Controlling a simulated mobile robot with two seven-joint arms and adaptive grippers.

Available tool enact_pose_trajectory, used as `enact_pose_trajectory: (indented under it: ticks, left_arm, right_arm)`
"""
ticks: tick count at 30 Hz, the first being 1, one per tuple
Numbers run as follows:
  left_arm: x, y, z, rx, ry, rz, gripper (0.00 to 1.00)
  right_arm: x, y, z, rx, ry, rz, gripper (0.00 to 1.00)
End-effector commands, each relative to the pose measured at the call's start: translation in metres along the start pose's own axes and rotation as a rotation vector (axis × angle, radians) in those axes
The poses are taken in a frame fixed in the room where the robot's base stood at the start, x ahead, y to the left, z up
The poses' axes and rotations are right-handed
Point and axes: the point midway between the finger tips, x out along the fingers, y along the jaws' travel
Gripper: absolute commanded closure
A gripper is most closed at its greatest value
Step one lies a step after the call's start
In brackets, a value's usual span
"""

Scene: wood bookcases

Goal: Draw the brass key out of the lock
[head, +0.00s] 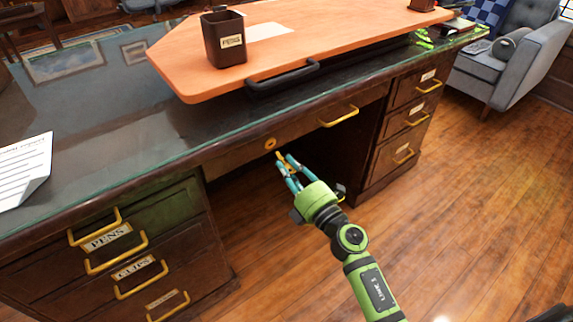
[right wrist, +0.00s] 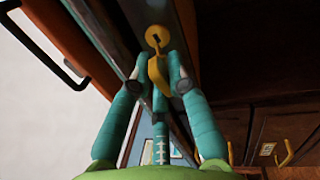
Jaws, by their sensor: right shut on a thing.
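The brass lock (head: 270,143) is a round plate on the front of the desk's middle drawer (head: 300,130). In the right wrist view the lock plate (right wrist: 157,35) is at the top centre, with a dark slot in it. My right gripper (head: 284,161) is just in front of and below the lock, its teal fingers pointing at it. It is shut on the brass key (right wrist: 159,74), whose yellow bow shows between the fingertips. In the head view the key is small and partly hidden by the fingers. I cannot tell whether its tip is still in the lock. My left gripper is out of view.
An orange wooden board (head: 200,72) with a black handle (head: 283,75) lies on the glass desktop, bearing a dark pen cup (head: 224,40). Drawers with brass handles flank the open kneehole. A grey armchair (head: 510,60) stands at right. The wood floor (head: 470,200) is clear.

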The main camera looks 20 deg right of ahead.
Motion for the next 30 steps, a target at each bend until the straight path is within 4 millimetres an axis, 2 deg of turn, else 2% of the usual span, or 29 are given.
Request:
enact_pose_trajectory:
  ticks: [30]
  left_arm:
    - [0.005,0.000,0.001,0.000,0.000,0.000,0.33]
  right_arm:
    - [-0.041,0.000,-0.001,0.000,0.001,0.001,1.00]
